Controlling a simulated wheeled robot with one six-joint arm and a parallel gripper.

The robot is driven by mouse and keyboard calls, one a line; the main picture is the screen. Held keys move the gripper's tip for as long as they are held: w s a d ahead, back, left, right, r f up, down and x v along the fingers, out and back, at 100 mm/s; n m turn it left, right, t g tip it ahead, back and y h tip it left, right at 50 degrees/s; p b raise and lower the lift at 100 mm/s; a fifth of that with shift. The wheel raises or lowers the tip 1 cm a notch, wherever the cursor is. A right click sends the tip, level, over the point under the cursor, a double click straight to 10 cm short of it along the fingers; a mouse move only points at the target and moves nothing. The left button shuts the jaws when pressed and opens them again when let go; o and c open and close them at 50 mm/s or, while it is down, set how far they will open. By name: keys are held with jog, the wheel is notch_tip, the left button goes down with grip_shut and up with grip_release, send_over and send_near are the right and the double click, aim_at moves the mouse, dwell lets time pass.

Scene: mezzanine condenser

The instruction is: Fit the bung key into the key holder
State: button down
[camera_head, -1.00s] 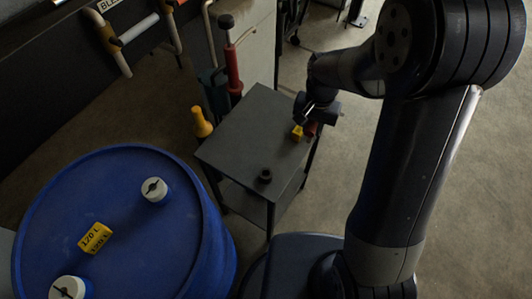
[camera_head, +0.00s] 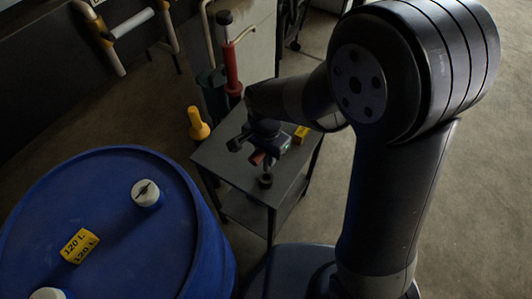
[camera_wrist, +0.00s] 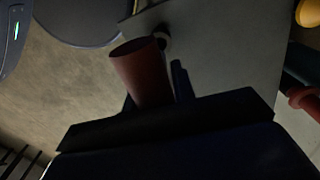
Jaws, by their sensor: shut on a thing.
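The bung key (camera_head: 257,159) shows as a dull red piece at my gripper (camera_head: 259,151) in the head view. In the wrist view the bung key (camera_wrist: 142,72) is a red-brown cylinder between the dark fingers of my gripper (camera_wrist: 156,96), which is shut on it. The key holder (camera_head: 265,181) is a small black round piece on the grey table near its front corner. The key is above and slightly left of the holder in the head view, apart from it as far as I can tell. In the wrist view the holder (camera_wrist: 161,35) is partly hidden behind the key.
The grey table (camera_head: 210,158) also bears a yellow block (camera_head: 300,134). A blue drum (camera_head: 120,240) stands at the left. A yellow cone-like thing (camera_head: 198,124) and a red pump-like cylinder (camera_head: 231,68) stand behind the table.

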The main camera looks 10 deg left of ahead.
aim_at(266, 170)
jog(key=shift+f+b, duration=3.1)
jog(key=shift+f, duration=1.05)
jog(key=c, duration=1.1)
grip_release()
notch_tip(266, 170, up, 11)
jog(key=shift+f+p, duration=0.1)
jog(key=shift+p, duration=0.45)
